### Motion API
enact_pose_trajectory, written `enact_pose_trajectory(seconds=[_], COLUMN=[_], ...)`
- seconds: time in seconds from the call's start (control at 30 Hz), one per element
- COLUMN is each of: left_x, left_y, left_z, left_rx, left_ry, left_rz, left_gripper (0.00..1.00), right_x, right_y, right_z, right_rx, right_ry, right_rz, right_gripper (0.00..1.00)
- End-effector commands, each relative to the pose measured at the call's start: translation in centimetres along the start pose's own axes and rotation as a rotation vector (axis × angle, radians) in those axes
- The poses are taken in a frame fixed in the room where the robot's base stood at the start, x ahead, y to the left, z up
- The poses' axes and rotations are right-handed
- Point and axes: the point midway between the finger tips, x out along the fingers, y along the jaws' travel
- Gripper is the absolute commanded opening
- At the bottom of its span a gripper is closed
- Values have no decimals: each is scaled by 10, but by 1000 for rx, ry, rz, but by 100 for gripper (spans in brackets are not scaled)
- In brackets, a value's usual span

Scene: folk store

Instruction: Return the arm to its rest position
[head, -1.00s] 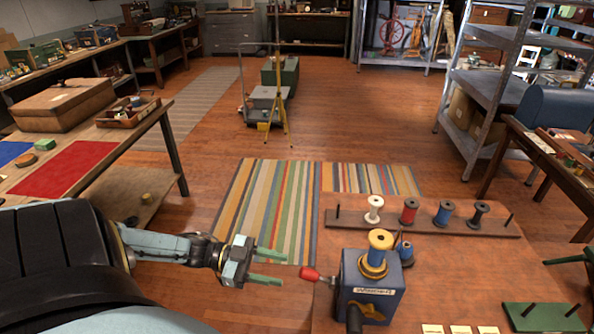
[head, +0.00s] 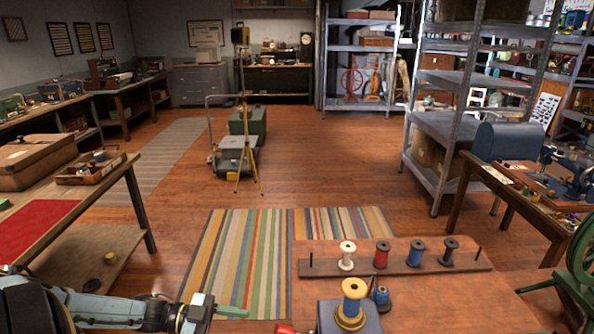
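My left arm comes in at the lower left. Its gripper (head: 215,314) is at the bottom edge of the head view, left of the wooden worktop (head: 420,300). One green fingertip points right; the lower part is cut off by the frame. The gripper appears open, with nothing seen in it. My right arm and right gripper are not in view.
A blue winder with a yellow spool (head: 353,298) stands on the worktop. Behind it a rack (head: 300,268) holds white, red, blue and dark spools. A table with a red mat (head: 35,228) is at left. A striped rug (head: 235,255) covers open floor.

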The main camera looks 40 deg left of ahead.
Motion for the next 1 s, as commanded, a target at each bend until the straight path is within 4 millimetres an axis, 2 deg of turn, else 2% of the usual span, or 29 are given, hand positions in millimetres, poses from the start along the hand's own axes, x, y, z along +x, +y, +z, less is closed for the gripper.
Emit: enact_pose_trajectory(seconds=[0.17,0.27,0.37,0.47,0.5,0.57,0.6,0.67,0.7,0.77,0.8,0.87,0.9,1.0], left_x=[0,1,2,0,-3,-7,-10,-13,-14,-16,-15,-13,-10,-2], left_y=[0,-1,-4,-1,5,19,33,57,77,112,137,176,203,265], left_z=[0,12,48,111,141,186,213,252,275,306,324,348,360,379], left_rx=[0,-1,-4,-25,-43,-81,-110,-161,-199,-260,-302,-367,-411,-506], left_ry=[0,-19,-88,-222,-292,-407,-483,-600,-676,-789,-861,-966,-1030,-1168], left_rz=[-1,-35,-139,-300,-367,-457,-504,-560,-585,-609,-615,-612,-602,-559], left_gripper=[47,47,47,47,47,47,47,47,47,47,47,47,47,47], right_x=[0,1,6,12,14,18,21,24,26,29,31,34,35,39], right_y=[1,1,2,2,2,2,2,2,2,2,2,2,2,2], right_z=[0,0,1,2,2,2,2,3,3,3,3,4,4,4], right_rx=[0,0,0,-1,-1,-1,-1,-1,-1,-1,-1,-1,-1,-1], right_ry=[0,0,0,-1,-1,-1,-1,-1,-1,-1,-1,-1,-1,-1], right_rz=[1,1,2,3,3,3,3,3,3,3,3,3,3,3], right_gripper=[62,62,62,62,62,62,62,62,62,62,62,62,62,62])
